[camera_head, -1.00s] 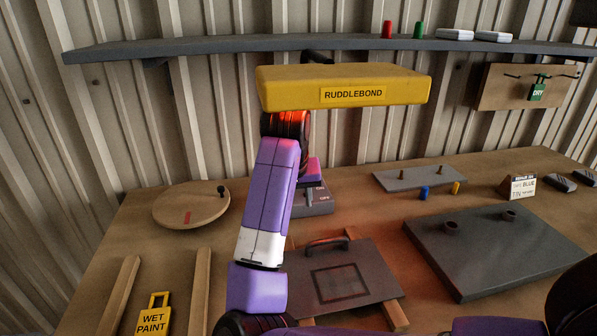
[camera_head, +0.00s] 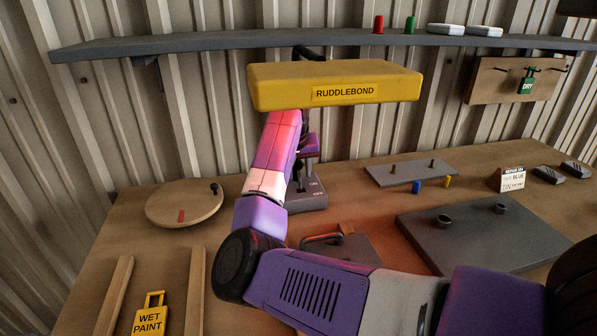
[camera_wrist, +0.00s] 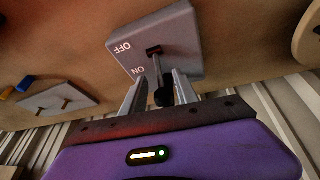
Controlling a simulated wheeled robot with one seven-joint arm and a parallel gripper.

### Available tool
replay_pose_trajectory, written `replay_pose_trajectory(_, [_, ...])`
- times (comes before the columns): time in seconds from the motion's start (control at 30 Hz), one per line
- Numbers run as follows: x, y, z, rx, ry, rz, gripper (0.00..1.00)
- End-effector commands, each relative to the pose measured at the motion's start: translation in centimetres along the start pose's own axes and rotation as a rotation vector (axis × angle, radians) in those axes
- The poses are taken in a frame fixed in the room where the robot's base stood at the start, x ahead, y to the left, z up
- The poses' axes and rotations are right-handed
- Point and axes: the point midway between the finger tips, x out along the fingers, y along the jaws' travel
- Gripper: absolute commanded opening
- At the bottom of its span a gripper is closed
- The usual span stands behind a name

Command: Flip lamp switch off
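The lamp is a yellow hood (camera_head: 335,88) marked RUDDLEBOND; red light falls on my arm and the bench below it, so it looks lit. The grey switch box (camera_head: 308,200) stands on the bench behind my arm, partly hidden. In the wrist view the switch box (camera_wrist: 180,38) shows OFF and ON labels and a slot. Its thin lever (camera_wrist: 157,72) with a dark knob (camera_wrist: 164,98) points toward my gripper, on the side of the ON label. My gripper (camera_wrist: 160,88) is open, with one finger on each side of the lever; contact is not clear.
A dark panel with a handle (camera_head: 322,238) lies under my arm. A round wooden disc (camera_head: 185,204) is at left, beyond wooden rails and a WET PAINT tag (camera_head: 150,318). A grey plate with two posts (camera_head: 480,235) lies at right. A shelf (camera_head: 200,42) runs above.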

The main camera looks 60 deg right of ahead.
Motion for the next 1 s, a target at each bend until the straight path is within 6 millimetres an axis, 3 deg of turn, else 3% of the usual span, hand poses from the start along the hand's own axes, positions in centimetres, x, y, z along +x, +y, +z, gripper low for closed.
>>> replay_pose_trajectory(0.37, [0.57,-0.08,0.09,-0.001,0.000,-0.001,0.36])
replay_pose_trajectory(0.5, [0.56,-0.08,0.10,-0.001,0.000,-0.001,0.08])
replay_pose_trajectory(0.57, [0.55,-0.08,0.09,-0.001,0.000,-0.001,0.00])
replay_pose_trajectory(1.0, [0.37,-0.08,-0.21,-0.001,0.009,-0.002,0.00])
